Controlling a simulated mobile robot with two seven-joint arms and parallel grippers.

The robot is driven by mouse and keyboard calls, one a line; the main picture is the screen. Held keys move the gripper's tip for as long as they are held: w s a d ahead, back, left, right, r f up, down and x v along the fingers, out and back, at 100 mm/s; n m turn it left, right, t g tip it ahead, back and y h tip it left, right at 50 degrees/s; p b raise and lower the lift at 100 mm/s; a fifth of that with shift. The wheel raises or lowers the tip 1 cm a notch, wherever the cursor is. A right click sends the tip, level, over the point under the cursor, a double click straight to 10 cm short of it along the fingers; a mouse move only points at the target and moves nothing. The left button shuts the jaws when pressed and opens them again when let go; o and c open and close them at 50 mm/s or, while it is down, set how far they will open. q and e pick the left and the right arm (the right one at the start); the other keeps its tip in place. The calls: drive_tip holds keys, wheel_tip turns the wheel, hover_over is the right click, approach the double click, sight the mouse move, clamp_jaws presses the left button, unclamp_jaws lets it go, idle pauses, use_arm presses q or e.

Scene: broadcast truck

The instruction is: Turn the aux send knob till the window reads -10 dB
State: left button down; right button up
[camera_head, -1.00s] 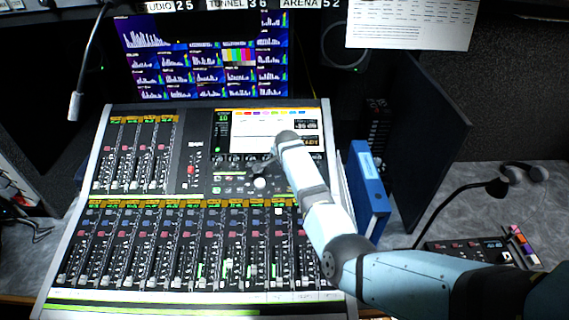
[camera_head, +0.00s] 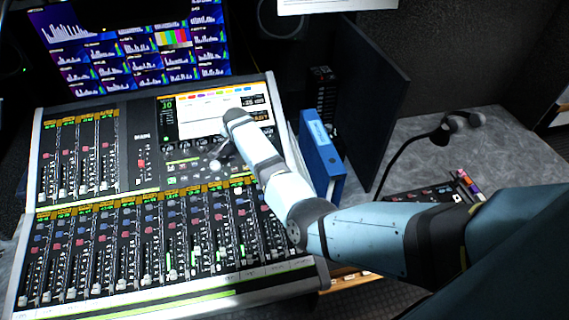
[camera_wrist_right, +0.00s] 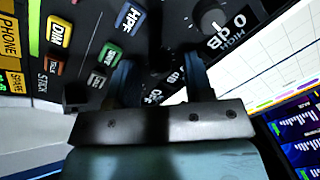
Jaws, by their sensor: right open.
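The mixing console (camera_head: 128,130) fills the left and middle of the head view. Its screen (camera_head: 200,118) is at the upper right, with small readout windows (camera_head: 254,101) beside it; I cannot read their figures surely. A row of small knobs runs below the screen, partly hidden by my right arm. My right gripper (camera_wrist_right: 160,78) is open over the console panel in the right wrist view. A round knob (camera_wrist_right: 207,14) marked "0 dB HIGH" shows beyond its fingers. I cannot tell which knob is the aux send, or whether anything lies between the fingers. My left gripper is out of view.
A blue binder (camera_head: 321,158) stands right of the console, beside a dark upright panel (camera_head: 367,100). A gooseneck lamp or microphone (camera_head: 400,148) and a small control box (camera_head: 425,194) are further right. Monitors (camera_head: 130,45) stand behind.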

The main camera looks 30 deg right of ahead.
drive_tip(key=n, duration=0.4)
drive_tip(key=shift+d+f, duration=0.1)
drive_tip(key=n+b, duration=0.1)
drive_tip(key=n, duration=0.2)
drive_tip(key=n+b, duration=0.1)
drive_tip(key=n, duration=0.1)
drive_tip(key=shift+f+n+g+b, duration=0.1)
drive_tip(key=shift+n+g+b, duration=0.2)
drive_tip(key=shift+n, duration=0.1)
drive_tip(key=d+v, duration=0.1)
drive_tip(key=v, duration=1.3)
drive_tip(key=s+d+f, duration=0.1)
drive_tip(key=s+f, duration=0.2)
drive_tip(key=s, duration=0.6)
drive_tip(key=s+d+f+n, duration=0.1)
drive_tip(key=s+f, duration=0.2)
drive_tip(key=s, duration=0.7)
drive_tip(key=s+d+f+n, duration=0.1)
drive_tip(key=s+f, duration=0.3)
drive_tip(key=s, duration=0.5)
drive_tip(key=shift+s+d, duration=0.2)
drive_tip(key=shift+d, duration=0.25)
drive_tip(key=shift+f, duration=0.15)
